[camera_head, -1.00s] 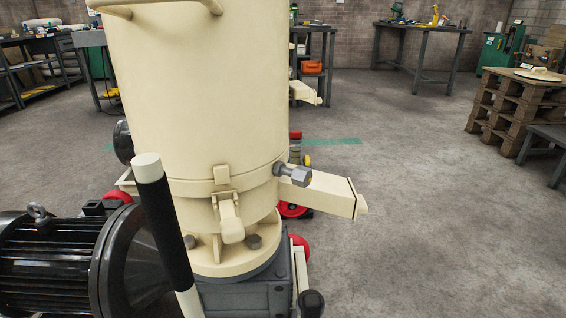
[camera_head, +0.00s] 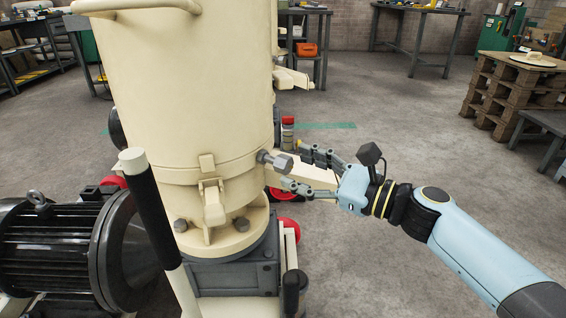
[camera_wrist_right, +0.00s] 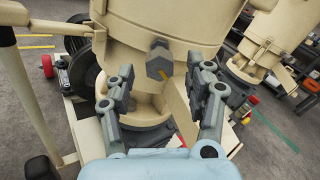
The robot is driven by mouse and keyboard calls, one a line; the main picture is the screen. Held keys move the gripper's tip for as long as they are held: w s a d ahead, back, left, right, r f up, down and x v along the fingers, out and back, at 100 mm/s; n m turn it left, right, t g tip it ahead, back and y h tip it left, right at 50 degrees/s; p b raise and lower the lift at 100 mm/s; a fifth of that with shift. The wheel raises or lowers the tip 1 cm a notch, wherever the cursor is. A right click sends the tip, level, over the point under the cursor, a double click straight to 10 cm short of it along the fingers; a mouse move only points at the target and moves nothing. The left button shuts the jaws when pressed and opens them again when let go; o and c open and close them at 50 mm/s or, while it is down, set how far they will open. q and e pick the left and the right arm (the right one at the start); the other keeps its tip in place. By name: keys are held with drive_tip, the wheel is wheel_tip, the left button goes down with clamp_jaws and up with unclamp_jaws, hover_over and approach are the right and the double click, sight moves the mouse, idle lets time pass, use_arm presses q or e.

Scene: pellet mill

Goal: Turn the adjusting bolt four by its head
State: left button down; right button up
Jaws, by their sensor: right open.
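The adjusting bolt (camera_head: 276,161) is a grey hex-headed bolt sticking out of the right side of the cream mill body (camera_head: 190,100); I cannot read a number on it. In the right wrist view its hex head (camera_wrist_right: 159,64) faces the camera, just beyond and between the fingers. My right gripper (camera_head: 292,166) is open, with its fingertips close to the bolt head; it also shows in the right wrist view (camera_wrist_right: 158,84). I cannot tell whether a finger touches the head. My left gripper is not in view.
A black motor (camera_head: 70,250) and a black-gripped lever (camera_head: 150,210) stand at the left. The cream discharge chute (camera_head: 312,169) lies behind my right gripper. Pallets (camera_head: 512,90) and benches stand farther back.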

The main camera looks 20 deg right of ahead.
sight(289, 165)
drive_tip(key=x, duration=0.4)
clamp_jaws()
idle(0.4)
